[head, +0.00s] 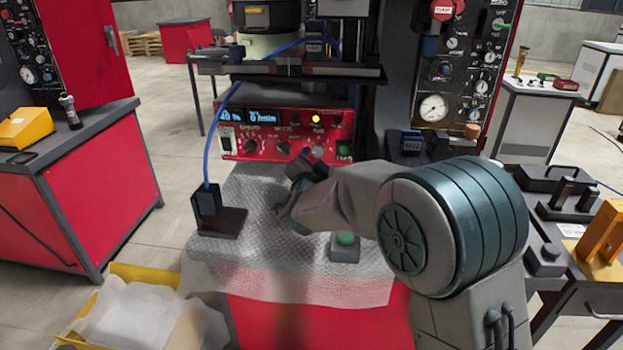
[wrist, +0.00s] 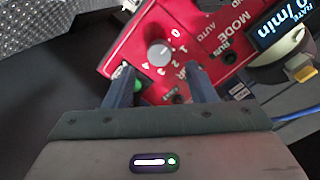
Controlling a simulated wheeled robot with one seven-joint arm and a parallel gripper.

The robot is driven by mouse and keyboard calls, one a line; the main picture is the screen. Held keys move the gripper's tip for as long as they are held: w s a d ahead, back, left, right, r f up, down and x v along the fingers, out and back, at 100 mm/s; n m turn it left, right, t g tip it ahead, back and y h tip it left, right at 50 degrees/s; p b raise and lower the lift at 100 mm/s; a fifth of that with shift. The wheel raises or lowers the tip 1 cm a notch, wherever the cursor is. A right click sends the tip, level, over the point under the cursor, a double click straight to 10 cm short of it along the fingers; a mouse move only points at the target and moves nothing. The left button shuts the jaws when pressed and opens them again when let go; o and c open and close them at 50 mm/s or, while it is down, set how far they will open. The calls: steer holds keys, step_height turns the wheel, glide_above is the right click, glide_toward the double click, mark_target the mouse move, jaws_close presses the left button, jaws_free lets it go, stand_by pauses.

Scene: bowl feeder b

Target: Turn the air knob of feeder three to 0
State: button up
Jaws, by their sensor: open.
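The feeder's red control box (head: 268,156) stands at the back of the bench in the head view, with a blue display (head: 262,117) and a row of knobs. The light grey air knob (head: 317,152) is the rightmost one. In the head view my gripper (head: 302,178) is low before the panel.
A mode switch (wrist: 228,56) and the lit display (wrist: 285,22) are beside the knob. A gauge panel (head: 455,90) rises behind on the right.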

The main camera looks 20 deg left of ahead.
steer(key=v, duration=0.8)
steer(key=shift+s, duration=0.45)
steer(key=shift+d, duration=0.1)
